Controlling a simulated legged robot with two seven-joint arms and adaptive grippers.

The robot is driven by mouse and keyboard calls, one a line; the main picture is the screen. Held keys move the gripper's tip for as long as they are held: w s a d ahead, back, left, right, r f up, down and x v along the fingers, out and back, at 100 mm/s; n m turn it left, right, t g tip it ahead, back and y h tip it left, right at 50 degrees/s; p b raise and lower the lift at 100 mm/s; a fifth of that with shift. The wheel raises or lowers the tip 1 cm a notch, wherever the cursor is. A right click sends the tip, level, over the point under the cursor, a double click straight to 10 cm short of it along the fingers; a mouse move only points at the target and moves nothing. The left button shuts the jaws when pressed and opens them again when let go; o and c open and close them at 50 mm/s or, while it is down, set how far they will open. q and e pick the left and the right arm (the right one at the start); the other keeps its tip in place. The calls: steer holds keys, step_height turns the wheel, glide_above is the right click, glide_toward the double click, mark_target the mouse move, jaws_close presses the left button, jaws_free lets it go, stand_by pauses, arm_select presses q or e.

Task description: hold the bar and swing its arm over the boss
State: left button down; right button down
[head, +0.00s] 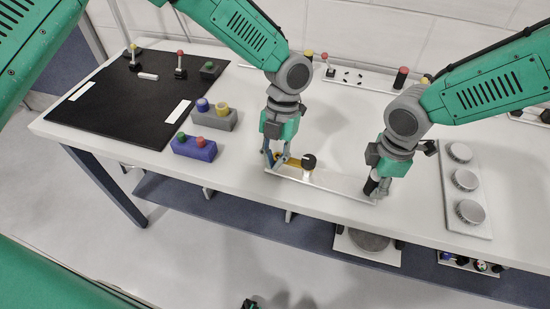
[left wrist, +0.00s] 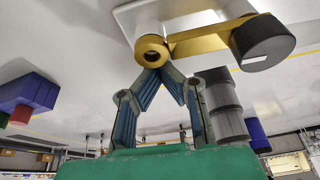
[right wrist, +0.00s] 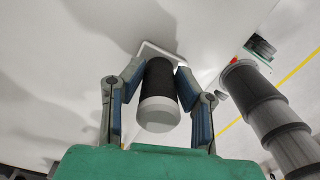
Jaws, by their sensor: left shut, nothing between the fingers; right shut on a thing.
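A white base plate (head: 335,184) lies near the table's front edge. At its left part a brass arm (left wrist: 210,40) runs from a brass ring (left wrist: 152,50) to a black knob (head: 308,161), which also shows in the left wrist view (left wrist: 262,42). My left gripper (head: 275,158) is shut and empty; its fingertips (left wrist: 160,70) meet beside the ring, and I cannot tell whether they touch it. My right gripper (head: 376,184) is shut on the black bar (right wrist: 161,82) with a pale end, at the plate's right end. I cannot make out the boss for certain.
A blue block (head: 194,148) and a grey block (head: 213,117) with coloured knobs stand left of my left gripper. A black mat (head: 120,105) covers the table's left. A white panel with round grey caps (head: 464,180) lies right of my right gripper.

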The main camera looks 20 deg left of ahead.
arm_select(q)
steer(key=s, duration=0.3)
steer(key=v, duration=0.9)
steer(key=shift+r, duration=0.45)
steer(key=shift+a, duration=0.1)
arm_select(e)
steer(key=c, duration=1.1)
jaws_free()
steer(key=shift+c, duration=0.2)
